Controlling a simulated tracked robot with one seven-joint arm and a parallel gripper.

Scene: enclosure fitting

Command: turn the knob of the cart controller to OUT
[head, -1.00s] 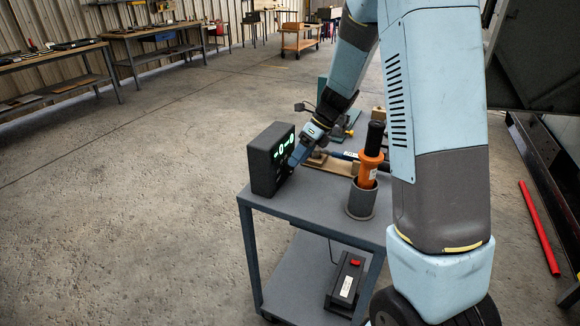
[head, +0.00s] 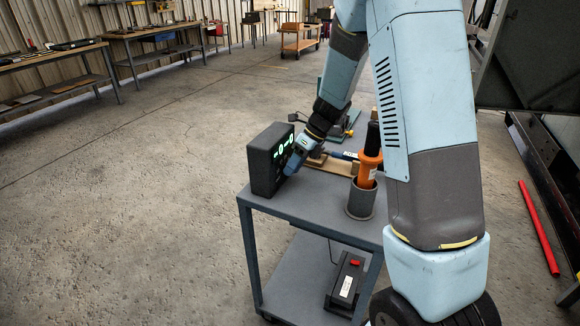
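The cart controller (head: 263,163) is a dark box with a lit green display, standing upright at the left end of the grey cart top. My gripper (head: 290,170) is at the display face of the box, at its right side. The knob is hidden behind my gripper, and I cannot tell whether the fingers touch it. The fingers are too small and covered to show open or shut. The knob's setting cannot be read.
On the cart (head: 300,206), an orange tool (head: 368,168) stands in a grey cup (head: 360,201) to the right of my gripper. A wooden board (head: 338,167) lies behind. A black box with a red button (head: 347,281) sits on the lower shelf. A red bar (head: 538,228) lies at right.

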